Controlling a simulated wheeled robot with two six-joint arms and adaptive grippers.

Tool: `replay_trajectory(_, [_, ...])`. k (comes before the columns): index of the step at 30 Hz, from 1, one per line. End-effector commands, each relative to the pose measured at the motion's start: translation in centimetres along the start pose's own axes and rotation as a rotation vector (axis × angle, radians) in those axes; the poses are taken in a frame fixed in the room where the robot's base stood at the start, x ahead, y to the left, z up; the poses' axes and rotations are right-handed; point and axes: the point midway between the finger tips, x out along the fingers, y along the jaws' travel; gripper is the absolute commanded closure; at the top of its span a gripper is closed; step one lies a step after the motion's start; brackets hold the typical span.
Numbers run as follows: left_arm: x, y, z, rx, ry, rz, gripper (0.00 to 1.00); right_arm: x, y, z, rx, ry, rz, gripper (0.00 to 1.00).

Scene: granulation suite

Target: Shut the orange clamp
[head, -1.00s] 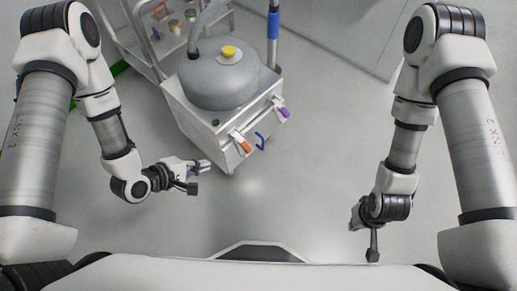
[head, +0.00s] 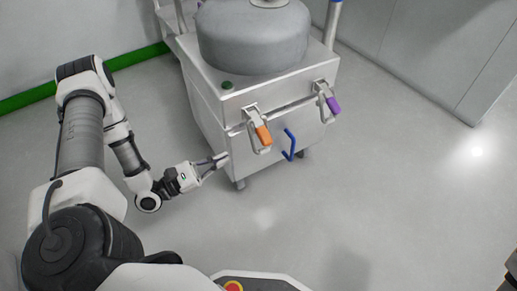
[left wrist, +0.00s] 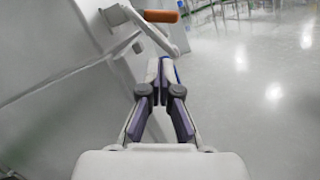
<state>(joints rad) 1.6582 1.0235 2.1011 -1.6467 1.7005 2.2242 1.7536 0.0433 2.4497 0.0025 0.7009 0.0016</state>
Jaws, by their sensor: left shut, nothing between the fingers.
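The orange clamp (head: 264,135) is a metal toggle latch with an orange grip. It is on the front face of the white and steel machine cabinet, left of a purple-gripped clamp. Its handle stands out from the front and slopes down in the head view. In the left wrist view the orange grip (left wrist: 161,16) is at the top, beyond the fingers. My left gripper (head: 221,159) is shut and empty, to the left of and lower than the orange grip, apart from it. Its fingertips also show in the left wrist view (left wrist: 161,68). My right gripper is out of view.
The purple clamp (head: 332,104) is on the same front, to the right. A blue handle (head: 290,145) juts out between and below the clamps. A grey round vessel (head: 252,36) sits on the cabinet (head: 205,113). The floor in front is clear.

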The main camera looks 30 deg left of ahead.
Motion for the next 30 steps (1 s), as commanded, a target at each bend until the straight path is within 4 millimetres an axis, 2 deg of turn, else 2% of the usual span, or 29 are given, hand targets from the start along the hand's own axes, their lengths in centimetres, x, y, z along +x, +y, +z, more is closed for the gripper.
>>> replay_trajectory(5, [1.6,0.0,0.0,0.001,-0.004,-0.002,1.0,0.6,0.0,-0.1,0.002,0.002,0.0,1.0])
replay_trajectory(12, [6.4,-0.2,-0.2,0.001,-0.006,-0.005,1.0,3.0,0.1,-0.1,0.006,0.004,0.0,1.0])
replay_trajectory(18, [9.4,-0.1,0.0,0.001,-0.003,-0.004,1.0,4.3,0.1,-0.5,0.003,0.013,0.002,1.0])
replay_trajectory(22, [10.1,0.0,0.1,0.0,0.0,-0.003,1.0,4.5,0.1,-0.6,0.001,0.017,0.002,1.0])
replay_trajectory(30, [10.1,0.0,0.2,0.0,0.0,-0.002,1.0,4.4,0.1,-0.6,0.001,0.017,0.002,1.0])
